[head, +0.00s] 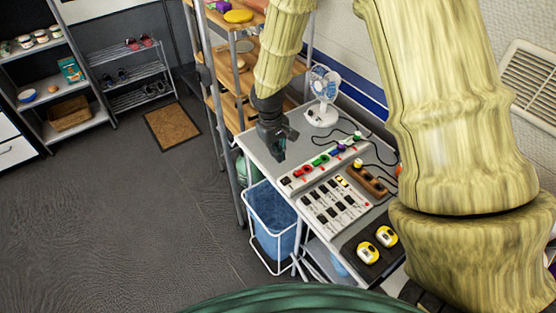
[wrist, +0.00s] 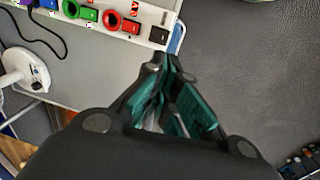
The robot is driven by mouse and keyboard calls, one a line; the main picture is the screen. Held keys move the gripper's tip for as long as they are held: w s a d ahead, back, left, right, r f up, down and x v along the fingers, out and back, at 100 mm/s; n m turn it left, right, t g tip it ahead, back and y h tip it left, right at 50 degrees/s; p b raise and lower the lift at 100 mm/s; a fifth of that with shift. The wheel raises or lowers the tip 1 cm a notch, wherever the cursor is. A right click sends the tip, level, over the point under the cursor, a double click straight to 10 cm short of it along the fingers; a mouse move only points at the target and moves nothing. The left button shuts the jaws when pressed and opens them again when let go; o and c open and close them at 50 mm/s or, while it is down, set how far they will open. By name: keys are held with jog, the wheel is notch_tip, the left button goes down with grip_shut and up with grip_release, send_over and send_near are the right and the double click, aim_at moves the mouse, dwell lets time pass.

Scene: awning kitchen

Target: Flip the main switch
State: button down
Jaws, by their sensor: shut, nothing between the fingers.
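A white power strip (head: 292,187) lies on the grey table, with red, green, blue and purple plugs along it. It also shows at the top of the wrist view (wrist: 128,39). A black square switch (wrist: 159,35) sits at the strip's near end, beside a red round plug (wrist: 122,23). The same switch is small and dark in the head view (head: 286,181). My gripper (head: 280,157) is shut and empty above the table's left edge. In the wrist view its fingertips (wrist: 165,60) point toward the switch and appear just short of it, apart from it.
A white board with several black switches (head: 335,203) lies beside the strip. A white fan (head: 322,110) stands behind, with loose cables nearby. Two yellow-and-white items (head: 368,252) lie on a black mat. A blue bin (head: 270,215) stands below the table edge; wooden shelves (head: 228,110) stand left.

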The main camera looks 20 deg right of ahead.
aim_at(285, 178)
jog(key=shift+a+r, duration=0.15)
jog(key=shift+r, duration=0.95)
jog(key=shift+f+b, duration=0.2)
jog(key=shift+b, duration=0.75)
jog(key=d+b, duration=0.1)
jog(key=b, duration=0.2)
jog(key=shift+w+b, duration=0.1)
jog(key=shift+b, duration=0.3)
jog(key=b, duration=0.2)
jog(key=shift+d+r+b, duration=0.15)
jog(key=shift+r+b, duration=0.05)
jog(key=shift+b, duration=0.15)
jog(key=shift+d+r+b, duration=0.1)
jog(key=shift+r+b, duration=0.2)
jog(key=shift+f, duration=0.15)
jog(key=shift+d+f+p, duration=0.3)
jog(key=shift+f+p, duration=0.25)
jog(key=shift+f, duration=1.75)
jog(key=shift+d+f+p, duration=0.25)
jog(key=shift+f+p, duration=0.3)
jog(key=shift+f, duration=1.7)
jog(key=shift+d+f+p, duration=0.3)
jog(key=shift+f+p, duration=0.25)
jog(key=shift+f, duration=1.75)
